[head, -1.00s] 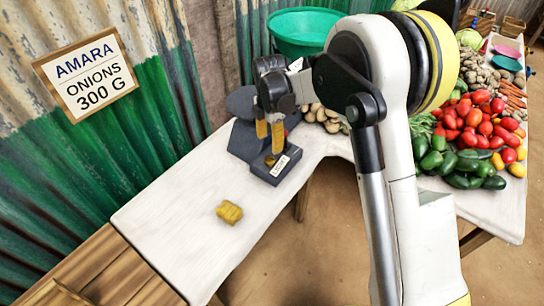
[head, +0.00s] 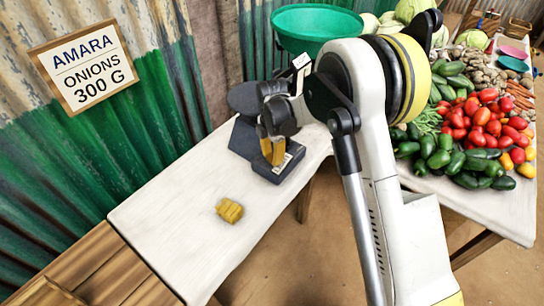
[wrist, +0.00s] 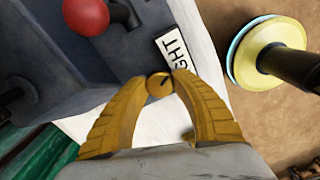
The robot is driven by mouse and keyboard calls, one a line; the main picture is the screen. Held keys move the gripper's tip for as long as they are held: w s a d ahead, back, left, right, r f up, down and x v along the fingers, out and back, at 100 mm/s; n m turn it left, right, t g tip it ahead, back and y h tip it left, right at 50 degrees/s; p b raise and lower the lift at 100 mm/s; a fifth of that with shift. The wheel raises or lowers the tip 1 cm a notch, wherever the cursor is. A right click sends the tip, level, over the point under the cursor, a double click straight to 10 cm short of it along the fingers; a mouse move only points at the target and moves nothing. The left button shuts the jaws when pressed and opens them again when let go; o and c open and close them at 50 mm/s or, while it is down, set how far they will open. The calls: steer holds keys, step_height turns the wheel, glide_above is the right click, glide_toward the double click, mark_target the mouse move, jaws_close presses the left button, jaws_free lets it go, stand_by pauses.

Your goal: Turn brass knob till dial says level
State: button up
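The dark grey balance (head: 245,138) stands at the back of the white table. The brass knob (wrist: 159,84) shows in the wrist view as a small round disc with a dark slot, beside a white label ending in "GHT" (wrist: 176,47). My gripper (wrist: 160,80) has its two yellow fingers on either side of the knob, with the tips against it. In the head view my gripper (head: 272,152) is down at the balance's front block and hides the knob. A small white plate (head: 301,62) stands up behind my wrist; I cannot read a dial on it.
A green basin (head: 315,22) is behind the balance. Vegetables (head: 480,125) cover the right table. A red ball (wrist: 86,16) shows near the balance in the wrist view.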

jaws_close()
steer(key=m, duration=0.4)
steer(key=shift+m, duration=2.2)
steer(key=o, duration=1)
jaws_free()
